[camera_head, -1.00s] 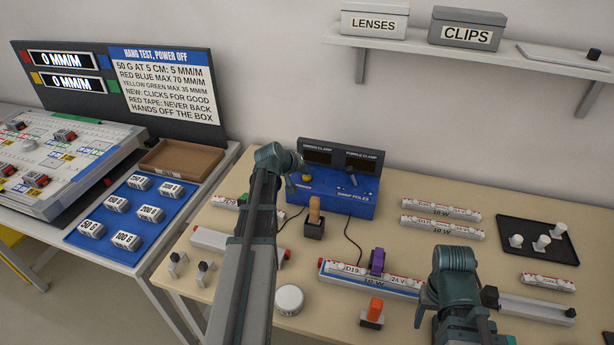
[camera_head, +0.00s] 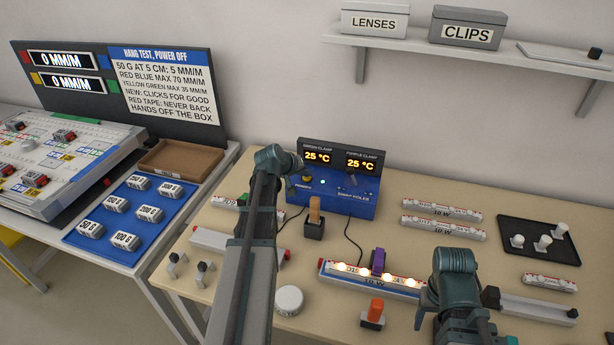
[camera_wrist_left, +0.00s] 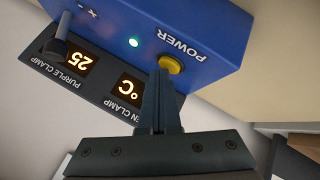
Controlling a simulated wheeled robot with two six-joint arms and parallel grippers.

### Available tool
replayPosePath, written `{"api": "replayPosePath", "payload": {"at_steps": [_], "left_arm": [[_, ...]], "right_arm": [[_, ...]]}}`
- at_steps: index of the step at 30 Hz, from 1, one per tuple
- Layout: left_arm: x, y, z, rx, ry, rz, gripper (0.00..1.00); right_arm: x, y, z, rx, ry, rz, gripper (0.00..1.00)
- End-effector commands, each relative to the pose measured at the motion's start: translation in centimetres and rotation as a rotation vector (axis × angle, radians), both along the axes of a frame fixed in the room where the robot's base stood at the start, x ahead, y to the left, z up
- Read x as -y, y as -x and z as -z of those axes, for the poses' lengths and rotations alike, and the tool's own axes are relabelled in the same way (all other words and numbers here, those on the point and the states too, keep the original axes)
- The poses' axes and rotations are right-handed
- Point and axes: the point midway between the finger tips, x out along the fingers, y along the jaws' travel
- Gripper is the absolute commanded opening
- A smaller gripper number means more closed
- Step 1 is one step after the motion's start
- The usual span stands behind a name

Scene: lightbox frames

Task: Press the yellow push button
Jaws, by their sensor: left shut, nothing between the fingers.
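The blue power box (camera_head: 345,200) stands at the back of the wooden table, with the yellow push button (camera_head: 308,179) on its front at the left. The wrist view shows the yellow button (camera_wrist_left: 171,64) beside the word POWER. My left gripper (camera_wrist_left: 165,76) is shut and empty, its fingertips right at the button's edge. Whether they touch it I cannot tell. A small light (camera_wrist_left: 134,42) near the button glows green. Both displays on the box are lit, reading 25 °C in the head view. My right arm shows at lower right; its fingers are out of sight.
A lamp strip (camera_head: 335,279) with a purple clamp (camera_head: 378,262) glows in front of the box. A holder with a wooden-handled tool (camera_head: 314,228) stands close to the box. A white round container (camera_head: 289,300) lies nearer.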

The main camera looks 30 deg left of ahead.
Motion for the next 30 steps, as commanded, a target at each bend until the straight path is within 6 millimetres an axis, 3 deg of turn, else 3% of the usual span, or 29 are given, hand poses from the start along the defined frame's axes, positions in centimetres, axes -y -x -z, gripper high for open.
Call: {"api": "replayPosePath", "payload": {"at_steps": [17,30], "left_arm": [[0.0,-0.1,-1.2,0.000,0.000,0.000,0.00],[0.0,-0.1,-5.4,0.000,0.000,0.000,0.00]], "right_arm": [[0.0,0.0,-1.2,0.000,0.001,0.000,0.60],[0.0,0.0,-5.4,0.000,0.001,0.000,0.60]]}}
